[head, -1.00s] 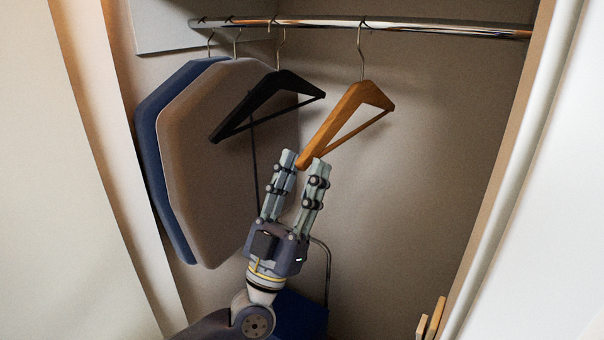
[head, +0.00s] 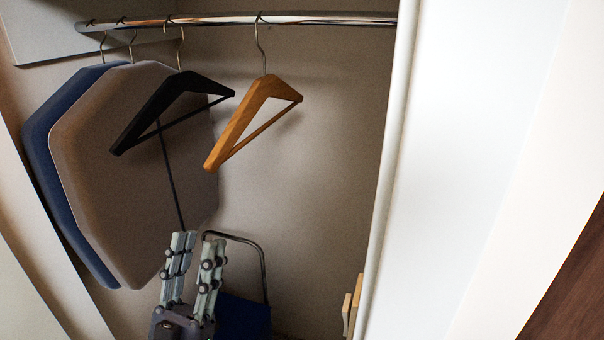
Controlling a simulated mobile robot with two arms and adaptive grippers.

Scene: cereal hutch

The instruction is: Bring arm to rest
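My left gripper (head: 196,238) is low in the head view, fingers pointing up and apart, with nothing between them. It is below the wooden hanger (head: 238,124), clear of it. The wooden hanger hangs from the chrome rail (head: 330,19). A black hanger (head: 165,100) hangs to its left on the same rail. My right gripper is not in view.
A grey-brown panel-shaped garment (head: 120,170) and a blue one (head: 40,140) hang at the left of the closet. A blue object with a metal handle (head: 245,315) stands below. A white door edge (head: 440,170) bounds the right. Wooden pieces (head: 351,308) stand beside it.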

